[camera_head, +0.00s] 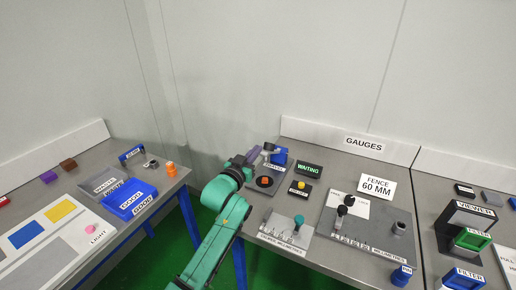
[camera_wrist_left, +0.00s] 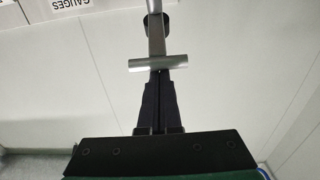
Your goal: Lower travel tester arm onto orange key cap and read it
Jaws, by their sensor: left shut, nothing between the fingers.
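The travel tester stands at the back left of the gauges table, with a blue block (camera_head: 280,155) and a raised grey arm (camera_head: 269,147). The orange key cap (camera_head: 265,181) sits below the arm on a dark round seat. A small display (camera_head: 309,169) beside it reads WAITING in green. My left gripper (camera_head: 254,153) is shut and empty at the arm's free end. In the left wrist view its fingertips (camera_wrist_left: 159,74) are at the arm's grey crossbar (camera_wrist_left: 172,63); I cannot tell whether they touch. My right gripper is not in view.
A yellow button (camera_head: 301,183) on a dark plate is right of the key cap. A plate with a teal knob (camera_head: 298,220) lies in front, and a grey gauge plate (camera_head: 350,238) with black-knobbed parts is to the right. A FENCE 60 MM sign (camera_head: 376,184) stands behind.

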